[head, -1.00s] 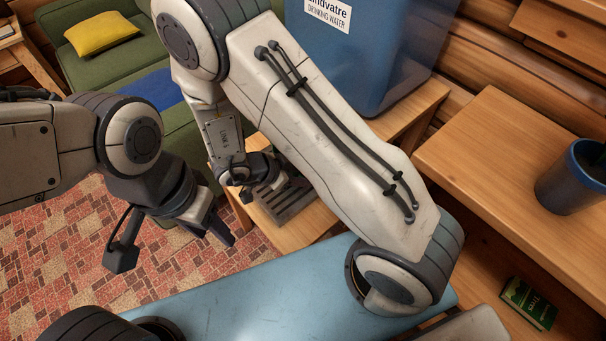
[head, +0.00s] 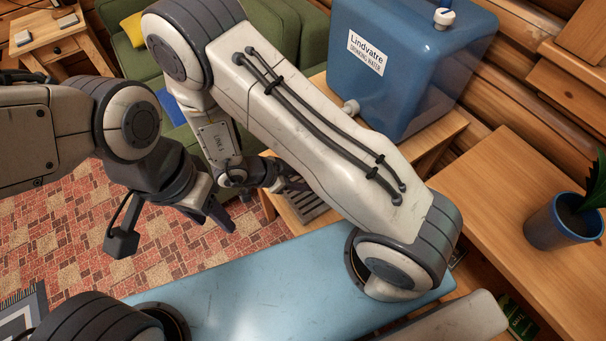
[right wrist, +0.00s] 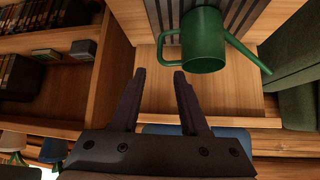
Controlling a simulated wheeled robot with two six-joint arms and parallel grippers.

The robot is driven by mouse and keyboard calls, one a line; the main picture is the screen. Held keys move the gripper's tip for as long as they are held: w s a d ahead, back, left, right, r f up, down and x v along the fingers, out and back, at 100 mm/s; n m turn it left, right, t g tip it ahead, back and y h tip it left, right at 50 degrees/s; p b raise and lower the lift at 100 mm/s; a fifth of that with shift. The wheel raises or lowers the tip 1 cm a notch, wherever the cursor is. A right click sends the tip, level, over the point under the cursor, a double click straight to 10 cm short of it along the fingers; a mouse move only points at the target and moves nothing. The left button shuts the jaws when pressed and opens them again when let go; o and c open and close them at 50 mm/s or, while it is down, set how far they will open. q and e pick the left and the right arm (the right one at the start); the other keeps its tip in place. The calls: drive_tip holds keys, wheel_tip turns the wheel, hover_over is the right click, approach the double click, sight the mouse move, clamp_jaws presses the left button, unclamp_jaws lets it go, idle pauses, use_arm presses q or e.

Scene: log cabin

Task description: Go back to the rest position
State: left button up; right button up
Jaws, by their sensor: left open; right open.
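My left gripper (head: 217,212) hangs in front of the patterned rug in the head view, its fingers apart and nothing seen between them. My right arm reaches across the middle of the head view, and its gripper (head: 290,178) is partly hidden behind the arm. In the right wrist view, the right gripper (right wrist: 160,80) is open and empty. A green watering can (right wrist: 203,45) stands just beyond its fingertips, apart from them, on a dark slatted tray (right wrist: 236,12). The can is not visible in the head view.
A blue water container (head: 400,95) stands on a wooden bench (head: 440,132) behind my right arm. A blue plant pot (head: 552,228) is on a wooden top at the right. A green sofa (head: 285,45) is at the back. Wooden shelves (right wrist: 60,42) fill the right wrist view's left side.

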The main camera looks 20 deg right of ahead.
drive_tip(key=shift+a, duration=0.1)
idle(0.3)
drive_tip(key=shift+w+r, duration=0.1)
drive_tip(key=w+a+r+n+t+y, duration=0.4)
drive_tip(key=w+r+n+t+y, duration=0.1)
drive_tip(key=w+r+n+y, duration=0.5)
drive_tip(key=s+d+r+n+g+h, duration=0.1)
drive_tip(key=s+d+r+n+g, duration=0.2)
drive_tip(key=s+d+r+n, duration=0.6)
drive_tip(key=s+a+r+n+g+y+p, duration=0.1)
drive_tip(key=s+a+r+n+g+p, duration=0.1)
drive_tip(key=s+a+r+n+p, duration=0.4)
drive_tip(key=s+a+r+p, duration=0.4)
drive_tip(key=s+a+r, duration=0.4)
drive_tip(key=a, duration=0.1)
drive_tip(key=shift+s+a, duration=0.35)
drive_tip(key=shift+s, duration=0.05)
